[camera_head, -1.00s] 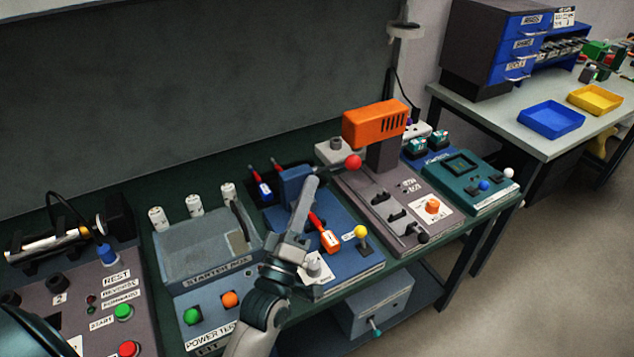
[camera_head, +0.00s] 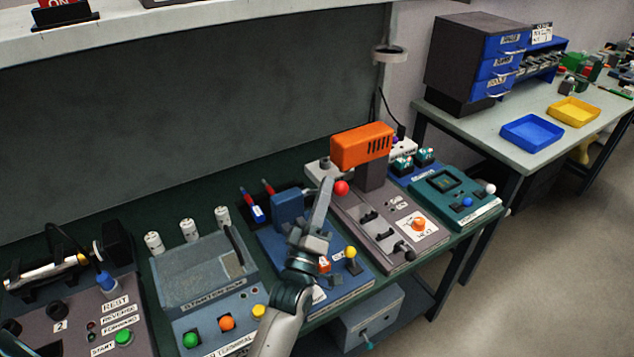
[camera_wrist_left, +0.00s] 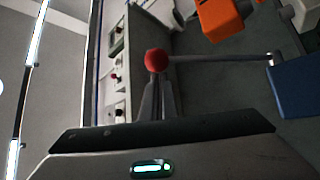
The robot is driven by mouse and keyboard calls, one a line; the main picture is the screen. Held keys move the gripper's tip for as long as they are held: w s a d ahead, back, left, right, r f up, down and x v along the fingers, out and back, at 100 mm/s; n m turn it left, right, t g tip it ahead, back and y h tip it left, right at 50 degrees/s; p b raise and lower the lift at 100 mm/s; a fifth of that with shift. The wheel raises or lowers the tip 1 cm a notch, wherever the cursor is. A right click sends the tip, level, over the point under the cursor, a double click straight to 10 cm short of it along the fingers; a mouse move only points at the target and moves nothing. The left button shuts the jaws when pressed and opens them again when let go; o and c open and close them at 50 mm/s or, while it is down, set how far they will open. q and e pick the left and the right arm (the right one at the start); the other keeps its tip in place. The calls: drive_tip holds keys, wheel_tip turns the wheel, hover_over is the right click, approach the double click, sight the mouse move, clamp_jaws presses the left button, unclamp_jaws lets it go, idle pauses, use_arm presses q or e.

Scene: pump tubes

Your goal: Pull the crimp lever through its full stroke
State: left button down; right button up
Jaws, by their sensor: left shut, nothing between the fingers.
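The crimp lever is a thin rod with a red ball knob (camera_head: 341,187), reaching out from the blue press (camera_head: 287,207) on the blue station. In the left wrist view the red knob (camera_wrist_left: 156,60) is just past my fingertips, and the rod (camera_wrist_left: 220,58) runs right to the blue press body (camera_wrist_left: 300,88). My left gripper (camera_head: 328,183) is shut and empty, with its tips close beside the knob. In the left wrist view the gripper (camera_wrist_left: 157,88) points at the knob; I cannot tell whether they touch. My right gripper is not in view.
An orange-headed machine (camera_head: 362,146) stands right behind the knob, close to the lever. A yellow-knobbed lever (camera_head: 350,253) stands at the front of the blue station. A grey bin (camera_head: 200,275) is to the left. The floor at the right is clear.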

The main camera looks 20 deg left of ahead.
use_arm(q)
drive_tip(key=shift+f, duration=0.1)
idle(0.3)
